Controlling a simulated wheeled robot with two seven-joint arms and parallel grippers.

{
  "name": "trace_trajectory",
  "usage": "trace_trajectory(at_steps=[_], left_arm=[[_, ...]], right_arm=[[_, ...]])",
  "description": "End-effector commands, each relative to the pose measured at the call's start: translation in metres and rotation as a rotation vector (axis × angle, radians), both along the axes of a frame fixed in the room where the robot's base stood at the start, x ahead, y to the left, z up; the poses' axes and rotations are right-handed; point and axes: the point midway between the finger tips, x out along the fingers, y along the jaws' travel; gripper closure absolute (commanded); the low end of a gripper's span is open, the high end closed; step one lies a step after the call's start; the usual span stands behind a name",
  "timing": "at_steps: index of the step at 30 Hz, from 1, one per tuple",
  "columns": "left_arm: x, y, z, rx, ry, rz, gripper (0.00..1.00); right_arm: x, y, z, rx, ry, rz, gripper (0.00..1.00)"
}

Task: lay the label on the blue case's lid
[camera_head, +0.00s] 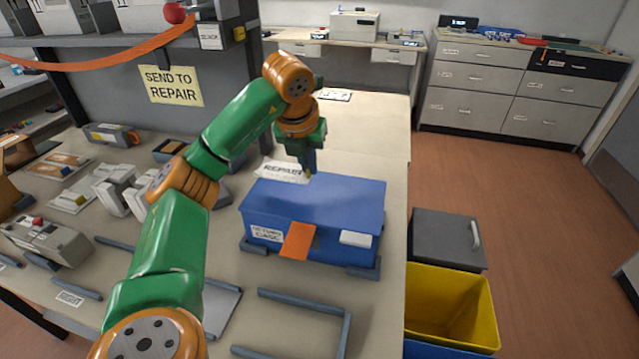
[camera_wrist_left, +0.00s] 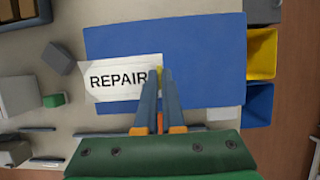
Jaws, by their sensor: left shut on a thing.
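The blue case (camera_head: 330,205) stands closed on the bench, with an orange strap and a white tag on its front. My left gripper (camera_head: 309,172) is above the left part of the lid, pointing down. It is shut on the right end of the white label (camera_head: 280,171), which reads "REPAIR". In the left wrist view the label (camera_wrist_left: 115,78) reaches past the lid's left edge, its right part over the blue lid (camera_wrist_left: 205,50). The fingertips (camera_wrist_left: 160,75) cover the label's right end. I cannot tell whether the label touches the lid. My right gripper is not in view.
A yellow bin (camera_head: 450,300) and a grey box with a handle (camera_head: 447,240) stand right of the bench. Grey and beige parts (camera_head: 120,188) lie left of my arm. A "SEND TO REPAIR" sign (camera_head: 172,86) hangs behind. The bench behind the case is mostly clear.

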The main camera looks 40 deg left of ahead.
Motion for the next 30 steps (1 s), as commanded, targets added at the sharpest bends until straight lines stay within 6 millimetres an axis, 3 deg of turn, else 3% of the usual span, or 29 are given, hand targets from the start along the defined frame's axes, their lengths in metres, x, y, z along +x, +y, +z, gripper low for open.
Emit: trace_trajectory(at_steps=[6,10,22,24,26,30], left_arm=[[0.022,-0.007,-0.026,0.001,0.004,-0.001,1.0],[0.022,-0.006,-0.052,0.003,0.002,0.0,1.0],[0.022,-0.006,-0.061,0.001,-0.002,0.0,1.0],[0.022,-0.006,-0.06,0.001,-0.003,0.001,0.78],[0.022,-0.006,-0.06,0.001,-0.002,0.001,0.65],[0.022,-0.006,-0.059,0.001,-0.002,0.0,0.65]], right_arm=[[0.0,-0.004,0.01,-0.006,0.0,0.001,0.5],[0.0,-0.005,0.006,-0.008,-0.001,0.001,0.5],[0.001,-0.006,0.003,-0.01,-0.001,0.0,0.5],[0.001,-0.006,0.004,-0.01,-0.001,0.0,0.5],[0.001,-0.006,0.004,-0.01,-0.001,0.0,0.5],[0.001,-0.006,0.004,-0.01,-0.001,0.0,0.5]])
